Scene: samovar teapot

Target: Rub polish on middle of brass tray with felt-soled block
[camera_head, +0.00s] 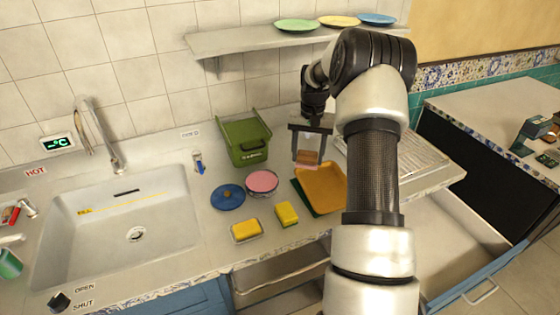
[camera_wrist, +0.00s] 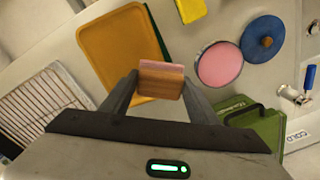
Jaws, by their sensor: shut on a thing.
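The brass tray (camera_head: 322,190) is a flat orange-yellow tray on the counter, partly over a dark green sheet. It also shows in the wrist view (camera_wrist: 112,45). My gripper (camera_wrist: 158,88) is shut on a wooden block with a pinkish layer along one side (camera_wrist: 160,80). In the head view, my gripper (camera_head: 308,157) is at the tray's back-left edge, with the block low beside or over that edge. I cannot tell whether the block touches the tray. A round tin with a pink filling (camera_head: 262,182) stands left of the tray. No polish is clearly visible on the tray.
A blue round lid (camera_head: 228,197) lies left of the tin. A green bin (camera_head: 246,142) stands behind. Yellow sponges (camera_head: 287,213) are in front. A wire rack (camera_head: 412,165) is at right, partly behind my arm. The sink (camera_head: 125,225) is at left.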

